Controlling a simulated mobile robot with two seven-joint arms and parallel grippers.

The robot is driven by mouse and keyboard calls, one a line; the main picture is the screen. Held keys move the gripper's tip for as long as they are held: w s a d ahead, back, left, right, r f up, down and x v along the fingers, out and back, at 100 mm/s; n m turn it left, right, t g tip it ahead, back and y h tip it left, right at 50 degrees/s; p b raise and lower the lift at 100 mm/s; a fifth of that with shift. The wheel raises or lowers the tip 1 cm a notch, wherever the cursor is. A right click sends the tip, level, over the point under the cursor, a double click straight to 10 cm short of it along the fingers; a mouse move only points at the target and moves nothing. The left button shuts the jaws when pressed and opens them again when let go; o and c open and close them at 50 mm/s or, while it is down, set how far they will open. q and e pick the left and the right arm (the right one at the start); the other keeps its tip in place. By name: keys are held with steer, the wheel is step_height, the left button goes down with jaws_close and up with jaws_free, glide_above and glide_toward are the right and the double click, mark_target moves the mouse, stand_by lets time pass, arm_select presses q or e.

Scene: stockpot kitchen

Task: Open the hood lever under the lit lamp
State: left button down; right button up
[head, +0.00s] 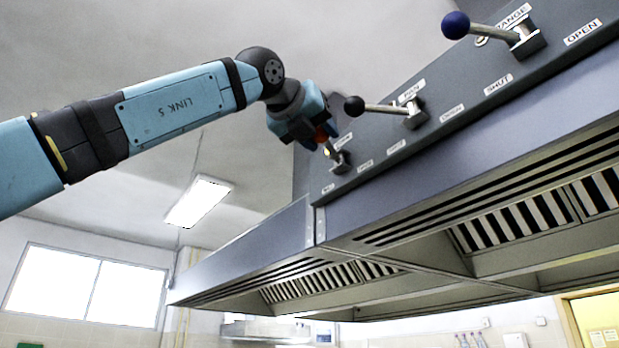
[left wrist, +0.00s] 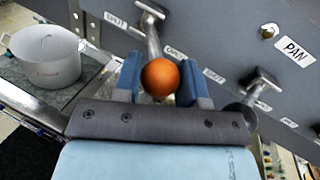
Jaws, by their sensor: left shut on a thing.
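My left gripper (head: 318,138) is at the leftmost lever (head: 336,156) on the sloping hood panel (head: 375,130). In the left wrist view my left gripper (left wrist: 160,82) has its blue fingers on both sides of an orange knob (left wrist: 160,76), shut on it. That lever's metal shaft (left wrist: 152,42) runs from its bracket to the knob. The middle lever has a black knob (head: 354,106), the right one a blue knob (head: 455,25). My right gripper is out of view.
SHUT (left wrist: 115,20) and OPEN (left wrist: 175,53) labels flank the orange-knobbed lever. A lamp by the PAN label (left wrist: 293,50) looks unlit. A stockpot (left wrist: 46,56) stands below on the left. The hood's vents (head: 330,278) lie under the panel.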

arm_select(q)
steer(key=shift+s+d+r, duration=0.1)
steer(key=shift+s+d, duration=0.05)
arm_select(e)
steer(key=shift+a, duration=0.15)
arm_select(q)
steer(key=c, duration=0.8)
jaws_free()
steer(key=shift+d, duration=0.1)
steer(key=shift+o, duration=0.4)
steer(key=shift+d, duration=0.2)
steer(key=shift+s+a, duration=0.2)
steer(key=shift+a, duration=0.25)
steer(key=b+v, duration=0.1)
steer(key=v, duration=0.1)
steer(key=b+v, duration=0.1)
steer(key=v, duration=0.1)
steer(key=shift+s+a+f, duration=0.15)
steer(key=shift+s+f, duration=0.05)
steer(key=shift+s, duration=0.2)
steer(key=b+v, duration=0.2)
steer(key=v, duration=0.6)
steer(key=shift+s+r, duration=0.15)
steer(key=shift+r, duration=0.05)
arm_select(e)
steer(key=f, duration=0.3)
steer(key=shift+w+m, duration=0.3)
